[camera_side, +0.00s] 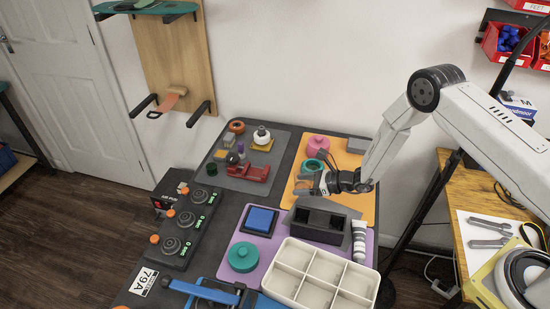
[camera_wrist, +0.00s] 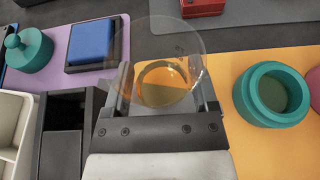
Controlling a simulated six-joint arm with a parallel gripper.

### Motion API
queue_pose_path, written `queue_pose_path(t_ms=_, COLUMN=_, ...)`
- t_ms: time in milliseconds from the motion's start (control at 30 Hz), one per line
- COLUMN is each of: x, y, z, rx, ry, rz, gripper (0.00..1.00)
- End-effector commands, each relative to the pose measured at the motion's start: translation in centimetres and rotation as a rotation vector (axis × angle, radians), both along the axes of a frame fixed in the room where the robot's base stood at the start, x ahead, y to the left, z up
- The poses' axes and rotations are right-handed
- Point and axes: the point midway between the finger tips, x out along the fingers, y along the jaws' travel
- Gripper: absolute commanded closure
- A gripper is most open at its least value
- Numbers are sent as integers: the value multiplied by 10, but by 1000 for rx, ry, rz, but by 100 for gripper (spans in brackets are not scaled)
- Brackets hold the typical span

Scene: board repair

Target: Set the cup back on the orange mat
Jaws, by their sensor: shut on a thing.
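A clear, see-through cup (camera_wrist: 170,60) is between the two fingers of my gripper (camera_wrist: 165,88) in the wrist view, and the gripper is shut on it. The orange mat (camera_wrist: 262,148) shows below and to the right of the cup. In the side view my gripper (camera_side: 316,183) is low near the left edge of the orange mat (camera_side: 352,202). The cup is faint there (camera_side: 302,186). I cannot tell whether the cup's base touches the mat.
A teal ring-shaped jar (camera_wrist: 272,95) and a pink lidded pot (camera_side: 318,143) stand on the mat. A black divided holder (camera_side: 319,222) is just in front of my gripper. A purple mat (camera_side: 268,250) with a blue block (camera_side: 260,220) lies left. A white tray (camera_side: 322,276) is nearer.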

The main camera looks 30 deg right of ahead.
Motion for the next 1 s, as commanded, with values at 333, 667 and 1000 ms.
queue_pose_path(t_ms=333, x=3, y=1, z=-4, rx=0, ry=0, rz=1, gripper=87)
queue_pose_path(t_ms=667, x=6, y=1, z=-31, rx=0, ry=0, rz=0, gripper=87)
queue_pose_path(t_ms=1000, x=6, y=1, z=-37, rx=1, ry=-1, rz=0, gripper=87)
